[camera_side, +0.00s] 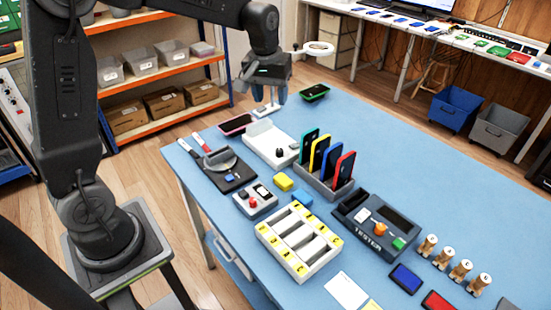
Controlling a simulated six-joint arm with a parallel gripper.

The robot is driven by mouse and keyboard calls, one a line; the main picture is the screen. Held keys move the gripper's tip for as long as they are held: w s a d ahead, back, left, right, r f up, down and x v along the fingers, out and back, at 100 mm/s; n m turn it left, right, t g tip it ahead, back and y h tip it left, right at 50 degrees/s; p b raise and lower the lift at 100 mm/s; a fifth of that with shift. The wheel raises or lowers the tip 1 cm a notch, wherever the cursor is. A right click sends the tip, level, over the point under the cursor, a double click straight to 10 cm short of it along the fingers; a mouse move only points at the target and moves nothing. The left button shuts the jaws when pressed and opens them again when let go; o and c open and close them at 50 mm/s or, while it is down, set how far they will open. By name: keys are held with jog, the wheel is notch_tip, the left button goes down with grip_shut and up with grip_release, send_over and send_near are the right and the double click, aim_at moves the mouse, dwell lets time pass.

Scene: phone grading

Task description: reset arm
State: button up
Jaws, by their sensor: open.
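My gripper (266,109) points down above the far left part of the blue table (410,185). Its fingers look apart, and I see nothing held between them. A white box-like fixture (262,140) with a small dark knob lies just below and in front of it. A dark phone with a pink edge (236,124) lies on the table to the left of the gripper. A small black tray with a green rim (315,92) lies to its right. My arm reaches over from the base at the left.
A rack (318,183) holds several upright coloured phones. A tester (373,225), a white sorting tray (272,239), a black scale-like device (228,173) and several stamps (446,258) crowd the near table. Free table lies at the right. Shelves (160,70) stand behind.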

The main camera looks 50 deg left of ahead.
jog(key=s+d+r+m+t, duration=0.2)
jog(key=s+d+m, duration=0.1)
jog(key=s, duration=0.8)
jog(key=s+d+r+m+t, duration=0.2)
jog(key=s+d+m, duration=0.1)
jog(key=s, duration=0.8)
jog(key=shift+s+d+m, duration=0.25)
jog(key=shift+d+m, duration=0.05)
jog(key=shift+d, duration=0.4)
